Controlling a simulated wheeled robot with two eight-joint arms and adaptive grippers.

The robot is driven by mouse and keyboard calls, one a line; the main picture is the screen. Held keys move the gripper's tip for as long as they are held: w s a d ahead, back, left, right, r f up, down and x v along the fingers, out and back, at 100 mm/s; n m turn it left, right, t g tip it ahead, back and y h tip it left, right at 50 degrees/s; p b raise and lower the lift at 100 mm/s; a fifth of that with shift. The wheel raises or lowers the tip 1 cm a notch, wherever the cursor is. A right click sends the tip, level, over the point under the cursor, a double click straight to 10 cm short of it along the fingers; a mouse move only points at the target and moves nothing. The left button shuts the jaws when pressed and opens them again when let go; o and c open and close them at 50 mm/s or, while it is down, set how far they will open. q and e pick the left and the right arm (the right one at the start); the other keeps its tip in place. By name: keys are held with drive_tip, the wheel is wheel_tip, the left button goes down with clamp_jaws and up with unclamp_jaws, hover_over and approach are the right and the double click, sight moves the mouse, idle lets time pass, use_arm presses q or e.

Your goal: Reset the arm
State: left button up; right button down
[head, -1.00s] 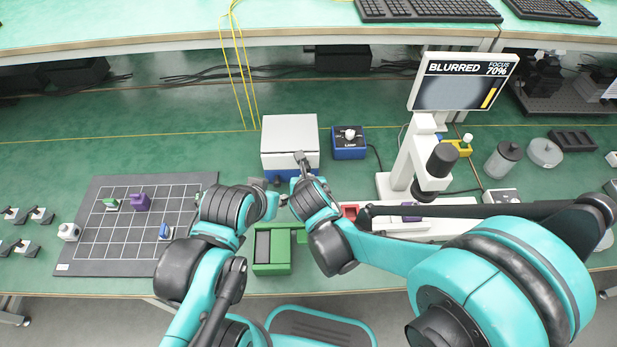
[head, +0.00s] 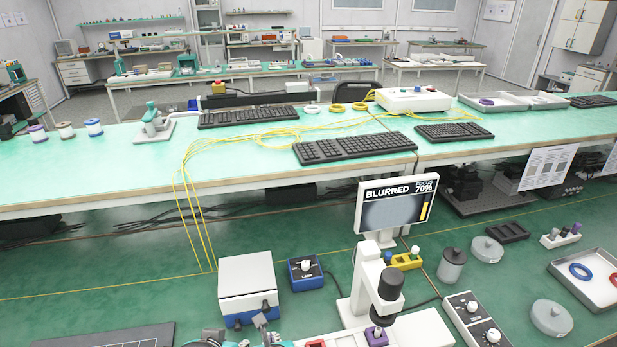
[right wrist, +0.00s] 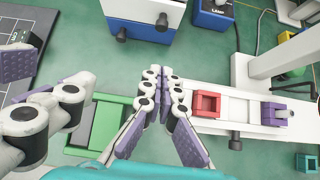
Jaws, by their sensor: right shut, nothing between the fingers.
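My right gripper (right wrist: 160,85) is in the middle of the right wrist view, its fingertips together with nothing between them. In the head view it shows only at the bottom edge (head: 266,330), below the white-and-blue box (head: 247,283). My left gripper (right wrist: 45,85) is at the left of the right wrist view, its two fingers apart and empty. In the head view only a small part of it shows at the bottom edge. Most of both arms is out of the head view.
A green holder (right wrist: 100,125) lies beneath the grippers. A white rail with a red block (right wrist: 207,104) and a purple block (right wrist: 275,112) is to the right. Open green bench lies at left.

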drive_tip(key=s+d+r+n, duration=0.1)
drive_tip(key=d+r+n, duration=0.1)
drive_tip(key=d+n, duration=0.7)
drive_tip(key=s+d+r+n+g+h, duration=0.1)
drive_tip(key=s+d+r+n, duration=0.1)
drive_tip(key=d+n, duration=0.8)
drive_tip(key=s+d+r+n+h, duration=0.1)
drive_tip(key=s+d+r+n, duration=0.1)
drive_tip(key=d+n, duration=0.7)
drive_tip(key=n, duration=0.5)
drive_tip(key=shift+d, duration=0.2)
